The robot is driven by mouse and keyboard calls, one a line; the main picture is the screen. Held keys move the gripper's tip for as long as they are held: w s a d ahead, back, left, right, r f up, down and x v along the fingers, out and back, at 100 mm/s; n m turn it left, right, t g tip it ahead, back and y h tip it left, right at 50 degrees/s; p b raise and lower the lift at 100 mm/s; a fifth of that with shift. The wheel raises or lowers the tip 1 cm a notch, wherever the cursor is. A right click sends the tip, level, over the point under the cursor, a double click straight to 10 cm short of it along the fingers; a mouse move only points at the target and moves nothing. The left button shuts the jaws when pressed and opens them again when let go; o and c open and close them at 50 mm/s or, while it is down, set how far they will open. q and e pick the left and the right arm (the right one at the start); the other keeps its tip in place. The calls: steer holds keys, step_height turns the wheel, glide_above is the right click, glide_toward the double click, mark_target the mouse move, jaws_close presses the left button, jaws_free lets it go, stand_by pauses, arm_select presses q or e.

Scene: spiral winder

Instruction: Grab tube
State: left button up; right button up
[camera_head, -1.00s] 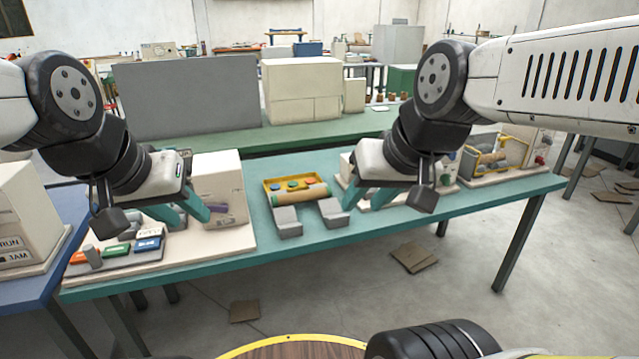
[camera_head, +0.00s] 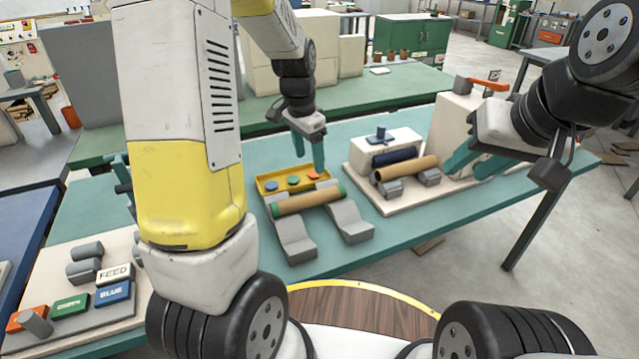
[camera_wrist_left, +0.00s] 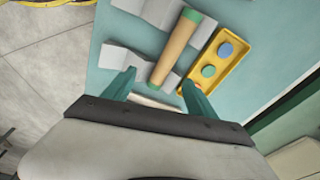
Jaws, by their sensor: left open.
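A brown tube with green ends (camera_head: 307,200) lies across two grey cradles (camera_head: 350,222) on the teal table. It also shows in the left wrist view (camera_wrist_left: 176,50). My left gripper (camera_head: 309,158) hangs above the table behind the tube's right part, open and empty. In the left wrist view its fingertips (camera_wrist_left: 158,78) are apart, with the tube's near end showing between them and below. A second brown tube (camera_head: 407,168) rests on grey supports on the cream machine at the right. My right gripper (camera_head: 470,163) is open and empty beside that machine.
A yellow tray (camera_head: 268,185) with blue, green and orange discs sits behind the first tube. At the left, a cream board (camera_head: 125,322) holds labelled blocks, including a blue block (camera_head: 114,293). A dark blue roll (camera_head: 393,156) lies behind the second tube.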

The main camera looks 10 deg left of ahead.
mark_target(309, 195)
arm_select(q)
steer(key=w+f, duration=0.1)
steer(key=f, duration=0.2)
steer(key=w+f+m+g, duration=0.1)
steer(key=f, duration=0.2)
steer(key=w+f+m, duration=0.1)
steer(key=f, duration=0.2)
steer(key=shift+w+a+y, duration=0.2)
steer(key=shift+a+y, duration=0.05)
steer(key=shift+y, duration=0.15)
steer(key=shift+m, duration=0.3)
steer(key=f, duration=0.8)
steer(key=shift+a, duration=0.3)
steer(key=shift+r, duration=0.1)
steer(key=shift+c, duration=0.3)
jaws_close()
